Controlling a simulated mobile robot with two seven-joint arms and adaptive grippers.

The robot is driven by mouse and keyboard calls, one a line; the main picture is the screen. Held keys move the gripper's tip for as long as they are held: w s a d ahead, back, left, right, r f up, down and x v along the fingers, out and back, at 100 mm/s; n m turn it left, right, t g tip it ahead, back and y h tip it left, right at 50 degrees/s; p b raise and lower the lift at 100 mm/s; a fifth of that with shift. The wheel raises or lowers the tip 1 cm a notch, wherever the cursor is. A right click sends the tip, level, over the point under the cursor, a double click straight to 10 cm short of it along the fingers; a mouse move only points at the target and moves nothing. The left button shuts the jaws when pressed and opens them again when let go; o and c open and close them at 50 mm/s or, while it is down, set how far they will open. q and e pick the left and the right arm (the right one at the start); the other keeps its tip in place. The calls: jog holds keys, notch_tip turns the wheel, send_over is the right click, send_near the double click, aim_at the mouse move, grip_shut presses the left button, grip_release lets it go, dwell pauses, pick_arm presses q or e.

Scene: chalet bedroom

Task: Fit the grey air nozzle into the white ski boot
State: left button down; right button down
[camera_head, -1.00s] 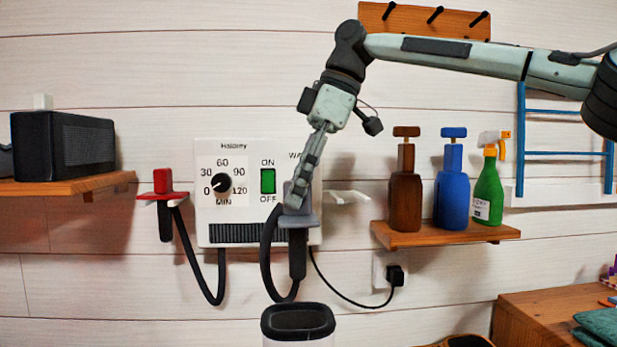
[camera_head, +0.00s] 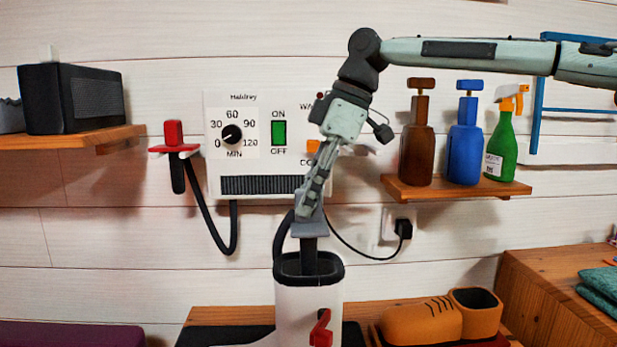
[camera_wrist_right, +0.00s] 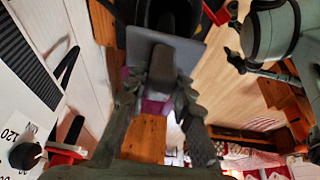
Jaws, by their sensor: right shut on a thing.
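My right gripper (camera_head: 311,201) is shut on the grey air nozzle (camera_head: 309,229) and holds it upright from above. The nozzle's dark lower tube (camera_head: 308,257) reaches down into the black-lined opening of the white ski boot (camera_head: 295,299), so its lower end is hidden. The nozzle's flat grey collar is above the boot's rim, apart from it. In the right wrist view the nozzle (camera_wrist_right: 162,62) is between the fingers, with the dark boot opening beyond it. A dark hose runs from the nozzle behind the boot. My left gripper is not in view.
The wall dryer unit (camera_head: 262,186) has a dial and a green switch. A red-topped nozzle (camera_head: 174,139) hangs at its left. Bottles stand on a shelf (camera_head: 455,191) at right. Orange-brown shoes (camera_head: 437,317) sit right of the boot. The wall between shelf and shoes is mostly clear.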

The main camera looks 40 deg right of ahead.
aim_at(308, 225)
jog(key=shift+f, duration=3.5)
jog(key=c, duration=1.2)
grip_release()
jog(key=v, duration=1.2)
jog(key=shift+a, duration=0.1)
